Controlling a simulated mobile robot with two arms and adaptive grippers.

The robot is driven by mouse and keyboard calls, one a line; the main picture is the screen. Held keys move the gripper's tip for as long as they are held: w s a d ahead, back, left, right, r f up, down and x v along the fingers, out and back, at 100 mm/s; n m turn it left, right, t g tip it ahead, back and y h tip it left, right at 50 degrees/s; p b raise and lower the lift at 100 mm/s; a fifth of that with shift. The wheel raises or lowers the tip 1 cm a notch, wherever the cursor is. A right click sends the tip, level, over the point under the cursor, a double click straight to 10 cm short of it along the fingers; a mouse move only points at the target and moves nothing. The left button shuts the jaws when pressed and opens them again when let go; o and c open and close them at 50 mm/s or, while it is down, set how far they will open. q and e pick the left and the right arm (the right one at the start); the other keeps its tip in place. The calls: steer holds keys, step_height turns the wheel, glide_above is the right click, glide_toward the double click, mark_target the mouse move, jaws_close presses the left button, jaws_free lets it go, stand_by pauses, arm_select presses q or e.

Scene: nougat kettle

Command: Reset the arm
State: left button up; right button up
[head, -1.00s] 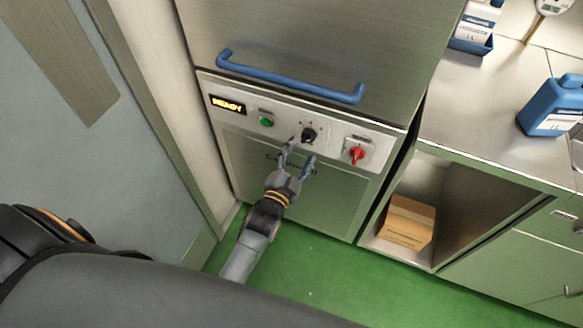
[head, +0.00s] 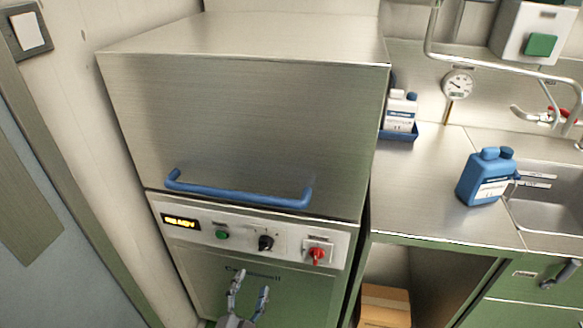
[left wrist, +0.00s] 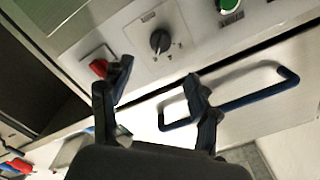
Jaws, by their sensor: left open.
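My left gripper (head: 248,298) is at the bottom of the head view, in front of the lower front of a steel machine (head: 250,130). Its two fingers are apart with nothing between them. In the left wrist view the open fingers (left wrist: 152,112) point toward the control panel and touch no knob that I can see. The panel carries a lit display (head: 181,221), a green button (head: 222,235), a black knob (head: 266,243) and a red switch (head: 317,254). My right gripper is not in view.
A blue handle bar (head: 240,194) sticks out above the panel. To the right is a steel counter (head: 420,200) with a blue jug (head: 486,177), a bottle in a blue holder (head: 400,115) and a sink (head: 550,212). A cardboard box (head: 385,305) sits in the open space below.

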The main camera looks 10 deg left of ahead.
arm_select(q)
steer(key=s+f+n+g, duration=0.1)
steer(key=s+f+g, duration=0.3)
steer(key=f, duration=0.6)
steer(key=s+d+f+n+g, duration=0.1)
steer(key=s+f+g, duration=0.1)
steer(key=s+f, duration=0.5)
steer(key=s+f+n+g, duration=0.1)
steer(key=s+f+g, duration=0.2)
steer(key=f, duration=0.9)
steer(key=s+a+f+n+g, duration=0.1)
steer(key=s+f, duration=0.3)
steer(key=s, duration=0.4)
steer(key=s+a+f+n+g, duration=0.1)
steer(key=s+a+f+g, duration=0.2)
steer(key=s, duration=0.5)
steer(key=s+a+f+n+g, duration=0.2)
steer(key=s+a+f+g, duration=0.1)
steer(key=s+f, duration=0.4)
steer(key=shift+s+g+y, duration=0.3)
steer(key=shift+s+g, duration=0.2)
steer(key=shift+s, duration=0.45)
